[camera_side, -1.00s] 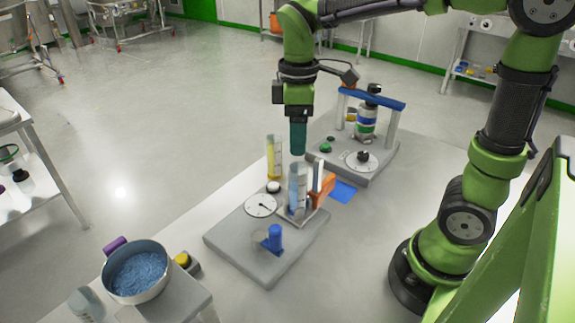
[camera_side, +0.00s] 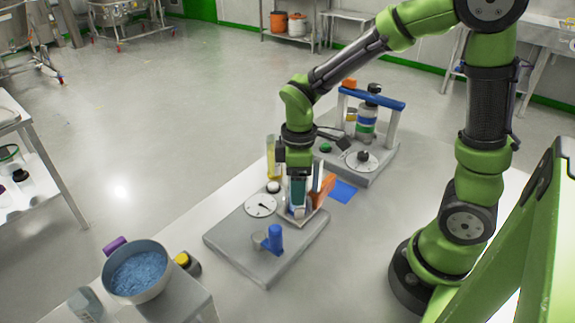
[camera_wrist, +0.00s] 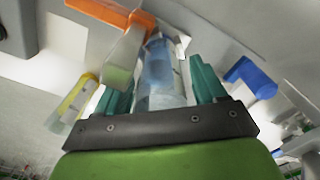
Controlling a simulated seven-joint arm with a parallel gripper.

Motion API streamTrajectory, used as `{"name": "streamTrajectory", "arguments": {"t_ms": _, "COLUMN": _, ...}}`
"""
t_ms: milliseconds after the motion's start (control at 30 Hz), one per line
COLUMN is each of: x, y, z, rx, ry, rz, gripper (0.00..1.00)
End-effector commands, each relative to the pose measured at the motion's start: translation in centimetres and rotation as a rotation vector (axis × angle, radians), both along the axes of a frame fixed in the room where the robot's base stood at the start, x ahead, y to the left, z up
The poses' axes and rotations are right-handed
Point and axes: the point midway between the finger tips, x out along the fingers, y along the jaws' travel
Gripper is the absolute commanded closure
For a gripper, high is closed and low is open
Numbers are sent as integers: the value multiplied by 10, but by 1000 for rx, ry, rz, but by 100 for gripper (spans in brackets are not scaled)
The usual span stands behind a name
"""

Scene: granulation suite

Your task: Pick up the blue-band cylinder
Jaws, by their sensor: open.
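The blue-band cylinder is a clear, upright tube with a bluish body, standing at the back corner of the near grey base. In the wrist view the cylinder (camera_wrist: 158,72) lies between the two teal fingers. My gripper (camera_wrist: 162,85) is open, with one finger on each side of it. In the side view my gripper (camera_side: 297,192) points down over the cylinder and hides most of it. I cannot tell whether either finger touches the glass.
A yellow cylinder (camera_side: 271,158) stands close on the left. An orange block (camera_side: 322,190) is close on the right. The near base (camera_side: 240,245) also carries a dial (camera_side: 260,205) and a blue piece (camera_side: 274,238). A pan of blue granules (camera_side: 137,270) is at front left.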

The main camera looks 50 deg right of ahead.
Motion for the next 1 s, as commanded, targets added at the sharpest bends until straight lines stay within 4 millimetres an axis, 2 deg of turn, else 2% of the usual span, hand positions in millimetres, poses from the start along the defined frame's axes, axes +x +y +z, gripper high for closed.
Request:
{"name": "streamTrajectory", "arguments": {"t_ms": 167, "x": 0, "y": 0, "z": 0, "rx": 0, "ry": 0, "rz": 0, "gripper": 31}}
{"name": "streamTrajectory", "arguments": {"t_ms": 600, "x": 0, "y": 0, "z": 1, "rx": 1, "ry": -1, "rz": 0, "gripper": 98}}
{"name": "streamTrajectory", "arguments": {"t_ms": 1000, "x": 1, "y": 0, "z": 5, "rx": 0, "ry": -4, "rz": 0, "gripper": 100}}
